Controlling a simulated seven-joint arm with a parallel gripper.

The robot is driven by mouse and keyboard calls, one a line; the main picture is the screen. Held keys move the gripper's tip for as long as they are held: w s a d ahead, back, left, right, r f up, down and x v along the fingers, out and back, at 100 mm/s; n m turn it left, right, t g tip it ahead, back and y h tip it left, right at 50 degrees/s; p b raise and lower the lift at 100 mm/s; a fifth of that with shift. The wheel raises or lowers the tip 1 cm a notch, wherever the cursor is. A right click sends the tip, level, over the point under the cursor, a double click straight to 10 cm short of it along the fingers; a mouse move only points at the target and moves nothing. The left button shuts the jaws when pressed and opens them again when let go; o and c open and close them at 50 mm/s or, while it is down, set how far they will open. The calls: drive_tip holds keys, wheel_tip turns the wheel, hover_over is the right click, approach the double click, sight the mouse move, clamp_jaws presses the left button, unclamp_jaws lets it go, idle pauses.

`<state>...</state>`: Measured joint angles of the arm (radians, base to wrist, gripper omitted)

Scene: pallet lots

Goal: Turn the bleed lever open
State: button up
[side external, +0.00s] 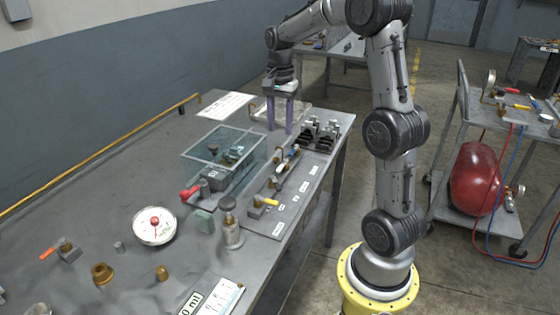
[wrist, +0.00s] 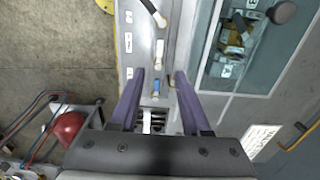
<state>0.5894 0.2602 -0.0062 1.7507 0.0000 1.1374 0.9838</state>
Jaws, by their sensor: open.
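My gripper (side external: 280,131) points down above the far end of the bench, its two purple fingers apart and nothing between them. In the wrist view my gripper (wrist: 160,75) hangs over a labelled fitting strip (wrist: 130,50). A small blue-handled fitting (wrist: 155,88) shows between the fingers, at a lower level. On the strip in the side view stand a yellow-handled valve (side external: 266,202) at the near end and a blue-marked fitting (side external: 280,166) further back. A red handle (side external: 190,193) sticks out at the clear case. The labels are too small to read, so I cannot tell which one is the bleed lever.
A clear case (side external: 225,152) stands left of the strip. Black-and-silver blocks (side external: 320,132) sit at its far end. A cart with a red tank (side external: 474,178) is at right.

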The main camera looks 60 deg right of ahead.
sight(280, 167)
wheel_tip(280, 167, down, 12)
drive_tip(key=shift+f, duration=0.1)
idle(0.5)
clamp_jaws()
